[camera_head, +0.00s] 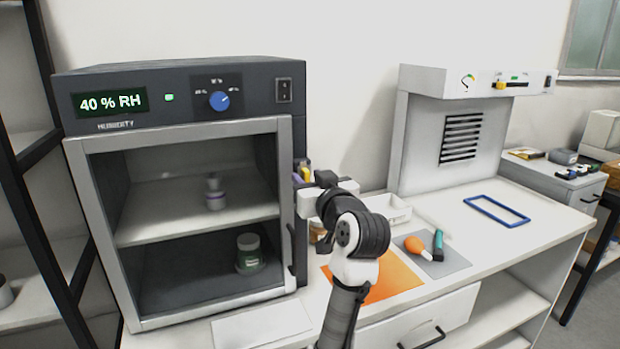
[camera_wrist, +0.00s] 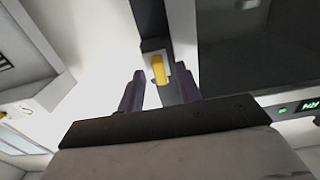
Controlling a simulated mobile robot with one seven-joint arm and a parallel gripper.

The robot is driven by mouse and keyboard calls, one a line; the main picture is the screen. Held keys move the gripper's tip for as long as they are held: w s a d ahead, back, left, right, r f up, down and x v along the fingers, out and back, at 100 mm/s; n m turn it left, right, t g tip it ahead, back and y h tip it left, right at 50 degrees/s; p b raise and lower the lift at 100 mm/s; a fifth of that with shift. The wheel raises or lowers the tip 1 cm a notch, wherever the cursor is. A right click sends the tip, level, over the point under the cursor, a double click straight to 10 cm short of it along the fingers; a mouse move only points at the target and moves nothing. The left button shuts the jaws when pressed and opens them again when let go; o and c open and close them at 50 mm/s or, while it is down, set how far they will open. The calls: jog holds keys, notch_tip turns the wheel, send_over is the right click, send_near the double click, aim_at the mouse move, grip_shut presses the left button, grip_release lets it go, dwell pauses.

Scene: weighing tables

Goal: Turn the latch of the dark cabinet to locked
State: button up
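The dark cabinet (camera_head: 180,85) stands on the left of the bench with its framed glass door closed. Its yellow latch (camera_wrist: 158,68) sits on a pale plate at the door's edge in the wrist view, its long side running nearly up and down the picture. In the head view a bit of the yellow latch (camera_head: 306,172) shows beside my gripper. My gripper (camera_wrist: 160,84) is open, with one dark purple finger on each side of the latch. I cannot tell whether the fingers touch it. In the head view my gripper (camera_head: 301,174) is at the cabinet's right front edge, partly hidden by my wrist.
A black door handle (camera_head: 291,250) is below my gripper. A jar (camera_head: 249,253) and a small weight-like piece (camera_head: 215,194) stand inside the cabinet. Right of my arm lie an orange mat (camera_head: 400,283), a white tray (camera_head: 392,208) and a blue frame (camera_head: 497,210).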

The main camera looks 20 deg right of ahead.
jog(key=shift+c, duration=0.4)
grip_shut()
jog(key=shift+f+n+b, duration=0.1)
jog(key=shift+n+b, duration=0.2)
jog(key=n+b, duration=0.2)
jog(key=shift+f+n, duration=0.1)
jog(key=shift+n, duration=0.3)
jog(key=n+b, duration=0.3)
jog(key=n, duration=0.2)
jog(key=shift+a+b, duration=0.1)
jog(key=shift+b, duration=0.25)
jog(key=n+b, duration=0.3)
jog(key=n, duration=0.2)
jog(key=shift+f, duration=0.1)
jog(key=shift+a+n+b, duration=0.1)
jog(key=shift+n+b, duration=1.05)
jog(key=shift+n, duration=1.05)
